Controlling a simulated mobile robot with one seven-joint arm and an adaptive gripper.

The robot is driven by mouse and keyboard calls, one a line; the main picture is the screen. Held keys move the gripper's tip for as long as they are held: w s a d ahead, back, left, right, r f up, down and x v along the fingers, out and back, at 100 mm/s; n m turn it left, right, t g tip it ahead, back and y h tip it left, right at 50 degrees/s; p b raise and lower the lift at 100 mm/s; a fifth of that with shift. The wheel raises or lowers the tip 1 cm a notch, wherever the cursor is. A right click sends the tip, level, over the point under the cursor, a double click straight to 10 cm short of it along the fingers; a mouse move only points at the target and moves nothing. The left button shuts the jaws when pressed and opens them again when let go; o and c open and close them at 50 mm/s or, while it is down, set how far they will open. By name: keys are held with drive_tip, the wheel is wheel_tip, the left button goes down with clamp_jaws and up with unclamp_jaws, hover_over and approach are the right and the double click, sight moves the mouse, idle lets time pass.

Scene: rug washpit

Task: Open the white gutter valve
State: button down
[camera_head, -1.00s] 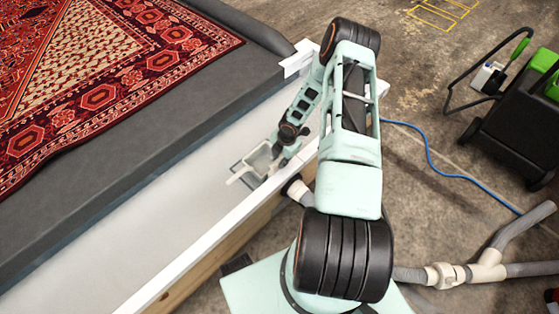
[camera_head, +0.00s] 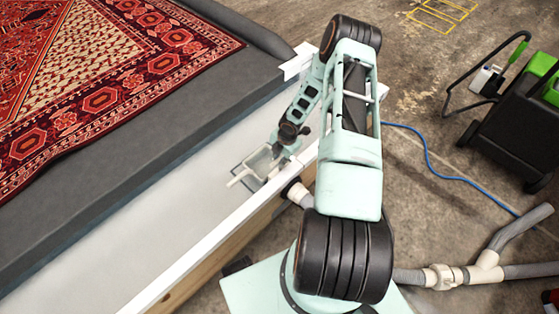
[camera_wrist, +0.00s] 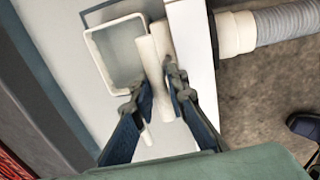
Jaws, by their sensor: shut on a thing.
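The white gutter valve (camera_wrist: 152,62) is in the wrist view, set in the gutter beside a square, open-topped white box (camera_wrist: 91,56). Slim white bar-like parts of it run down between my fingers. My gripper (camera_wrist: 158,88) is closed around these parts, with one dark finger on each side. Exactly where the fingers touch is hard to make out. In the head view, my gripper (camera_head: 284,152) is low in the gutter at the valve, and a white bar (camera_head: 241,178) sticks out to the left. My wrist hides part of the valve there.
The white gutter rim (camera_head: 225,233) runs along the pit beside my arm. A grey hose with a white coupling (camera_wrist: 236,33) joins outside it. A dark grey ledge (camera_head: 190,123) with a red patterned rug (camera_head: 95,75) lies left. A blue hose (camera_head: 430,160) crosses the floor right.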

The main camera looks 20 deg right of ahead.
sight(279, 159)
wheel_tip(279, 159, up, 4)
drive_tip(key=shift+f+p, duration=0.2)
drive_tip(key=shift+p, duration=0.65)
drive_tip(key=shift+f, duration=0.1)
drive_tip(key=c, duration=2.2)
unclamp_jaws()
wheel_tip(279, 159, up, 12)
drive_tip(key=s, duration=0.2)
drive_tip(key=shift+d, duration=0.4)
drive_tip(key=shift+s+f, duration=0.1)
drive_tip(key=shift+f, duration=0.05)
